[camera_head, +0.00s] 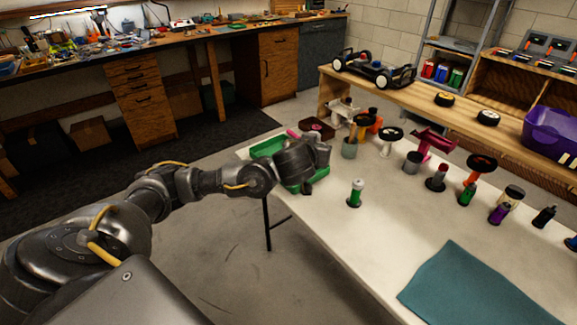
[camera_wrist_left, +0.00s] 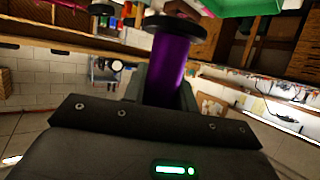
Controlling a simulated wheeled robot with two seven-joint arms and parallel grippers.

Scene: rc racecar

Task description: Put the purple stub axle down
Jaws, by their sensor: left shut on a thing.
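In the left wrist view the purple stub axle (camera_wrist_left: 170,66) is a purple cylinder with a wide dark disc at its upper end in the picture. Its lower end sits between the jaws of my left gripper (camera_wrist_left: 163,92), which is shut on it. In the head view my left gripper (camera_head: 316,152) is at the far left end of the white table (camera_head: 325,222), over or beside a green tray (camera_head: 266,146). The axle is not clearly visible there, hidden by the gripper. My right gripper is not in view.
A grey cup (camera_head: 349,149) and several wheeled stands and bottles line the table's back. A teal mat (camera_head: 470,288) lies in front. A car chassis (camera_head: 374,70) and purple bin (camera_head: 553,135) stand on the rear shelf.

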